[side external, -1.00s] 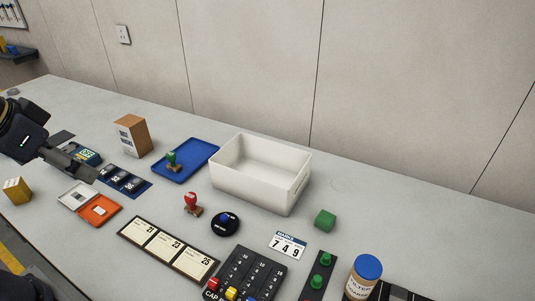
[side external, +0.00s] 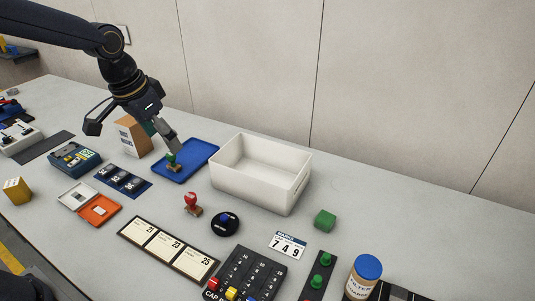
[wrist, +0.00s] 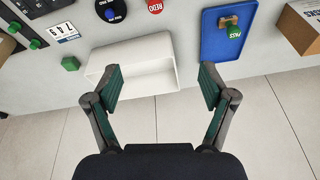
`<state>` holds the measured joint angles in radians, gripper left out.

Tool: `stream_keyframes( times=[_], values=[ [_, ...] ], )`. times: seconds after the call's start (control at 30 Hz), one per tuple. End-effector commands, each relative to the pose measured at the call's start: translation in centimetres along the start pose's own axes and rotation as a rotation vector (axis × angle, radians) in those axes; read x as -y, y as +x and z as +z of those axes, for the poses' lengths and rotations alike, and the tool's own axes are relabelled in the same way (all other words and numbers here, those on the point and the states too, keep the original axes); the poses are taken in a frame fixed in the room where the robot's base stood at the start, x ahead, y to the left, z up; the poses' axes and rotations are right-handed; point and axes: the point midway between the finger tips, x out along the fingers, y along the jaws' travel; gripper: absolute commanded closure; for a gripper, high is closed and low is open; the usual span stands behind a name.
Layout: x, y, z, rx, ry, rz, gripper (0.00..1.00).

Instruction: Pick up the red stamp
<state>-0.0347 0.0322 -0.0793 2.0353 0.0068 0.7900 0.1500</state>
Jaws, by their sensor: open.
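The red stamp (side external: 192,202) stands on the bench, with a red handle top and a brown base, in front of the white bin. In the wrist view its red top (wrist: 155,5) is cut by the upper edge and reads "REDO". My gripper (side external: 168,142) is above the blue tray, behind and to the left of the red stamp in the side view, apart from it. In the wrist view my gripper (wrist: 160,85) has its fingers spread wide with nothing between them.
A green stamp (side external: 171,160) stands on the blue tray (side external: 200,152), close below my gripper. The empty white bin (side external: 262,184) and a cardboard box (side external: 128,138) are nearby. A black round dial (side external: 225,224) sits just right of the red stamp. A wall runs behind the bench.

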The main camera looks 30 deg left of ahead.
Motion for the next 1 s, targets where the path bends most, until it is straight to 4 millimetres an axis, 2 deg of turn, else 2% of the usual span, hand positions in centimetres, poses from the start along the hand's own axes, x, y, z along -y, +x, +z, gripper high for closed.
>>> stream_keyframes(
  times=[0.03, 0.1, 0.2, 0.37, 0.7, 0.8, 1.0],
  values=[
    [0.0, 2.0, -0.2, 0.042, 0.002, 0.013, 0.18],
    [-0.1, 4.1, -0.2, 0.087, 0.001, 0.026, 0.18],
    [-0.2, 6.0, 0.3, 0.136, -0.002, 0.040, 0.18],
    [-0.3, 8.3, 1.1, 0.166, -0.004, 0.047, 0.18],
    [-0.7, 15.8, 2.4, 0.166, -0.004, 0.047, 0.18],
    [-0.7, 17.3, 2.5, 0.164, -0.004, 0.046, 0.18],
    [-0.7, 18.8, 2.7, 0.162, -0.005, 0.045, 0.18]
  ],
)
